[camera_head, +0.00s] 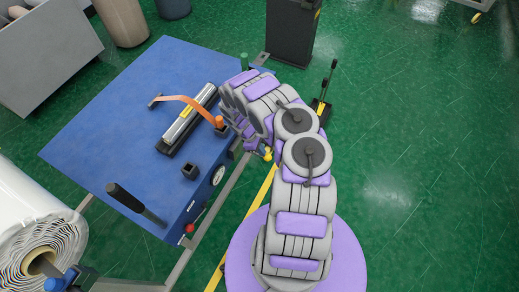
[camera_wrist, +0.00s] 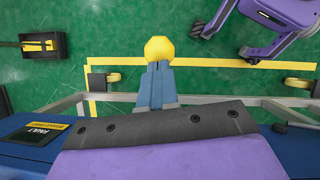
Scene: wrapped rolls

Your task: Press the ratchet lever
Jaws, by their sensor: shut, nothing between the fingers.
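My gripper (camera_wrist: 155,72) is shut, its two blue-grey fingers side by side in the wrist view. A yellow ball (camera_wrist: 157,49) shows right at the fingertips; I cannot tell whether it is part of the gripper or a separate knob. In the head view my arm reaches to the right edge of the blue table, and the gripper is mostly hidden behind it. A black-handled lever (camera_head: 134,203) slants up from the table's near corner. Another black lever (camera_head: 329,80) rises from a floor base at the right. Which one is the ratchet lever is unclear.
The blue table (camera_head: 100,130) carries a silver bar (camera_head: 188,116), an orange strap (camera_head: 185,97) and a black square socket (camera_head: 190,171). A large wrapped roll (camera_head: 30,240) is at lower left. A dark bin (camera_head: 292,32) stands behind. Green floor at right is mostly clear.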

